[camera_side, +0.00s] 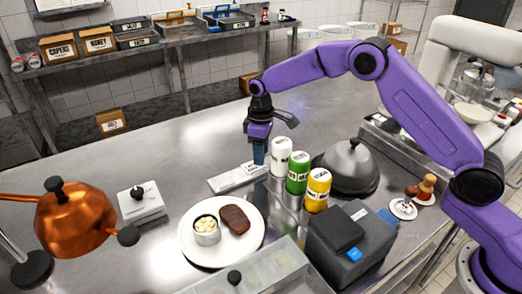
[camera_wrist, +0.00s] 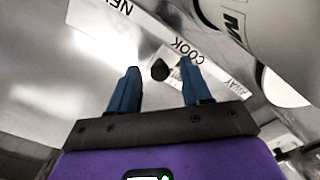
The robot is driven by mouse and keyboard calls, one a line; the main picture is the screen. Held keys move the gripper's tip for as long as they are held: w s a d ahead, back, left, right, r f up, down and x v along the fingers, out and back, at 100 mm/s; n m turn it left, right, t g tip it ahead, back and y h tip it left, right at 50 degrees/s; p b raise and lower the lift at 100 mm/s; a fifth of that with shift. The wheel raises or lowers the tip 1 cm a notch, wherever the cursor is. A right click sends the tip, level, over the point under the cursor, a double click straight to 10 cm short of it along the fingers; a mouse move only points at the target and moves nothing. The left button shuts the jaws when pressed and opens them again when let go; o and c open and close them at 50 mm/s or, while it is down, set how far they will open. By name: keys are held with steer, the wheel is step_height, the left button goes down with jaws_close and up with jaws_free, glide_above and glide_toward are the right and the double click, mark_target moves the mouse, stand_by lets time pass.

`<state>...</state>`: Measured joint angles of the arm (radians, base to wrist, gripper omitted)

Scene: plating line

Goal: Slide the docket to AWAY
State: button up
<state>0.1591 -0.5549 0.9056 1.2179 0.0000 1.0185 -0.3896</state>
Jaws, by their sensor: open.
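A white rail (camera_side: 238,178) lies on the steel counter, left of the shaker bottles. In the wrist view the rail (camera_wrist: 150,30) reads NEW, COOK and AWAY, with NEW at top and AWAY at lower right. A small pale piece with a round black knob (camera_wrist: 159,69), apparently the docket, sits by the COOK marking. My gripper (camera_side: 259,158) is low over the rail's right part, fingers pointing down. In the wrist view my gripper (camera_wrist: 158,84) is open, with the knob showing between its blue fingertips. Contact with the knob cannot be told. The fingers hide the docket in the side view.
White (camera_side: 281,156), green (camera_side: 298,172) and yellow (camera_side: 317,190) bottles stand close right of the rail. A grey dome (camera_side: 350,167) is behind them. A plate (camera_side: 187,243) with food lies in front.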

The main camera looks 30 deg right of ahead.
jaws_close()
steer(key=a, duration=1)
steer(key=shift+a+r, duration=0.1)
steer(key=shift+a, duration=0.3)
jaws_free()
steer(key=shift+a, duration=0.15)
steer(key=shift+d+r, duration=0.1)
steer(key=shift+d, duration=0.1)
step_height(320, 180, up, 17)
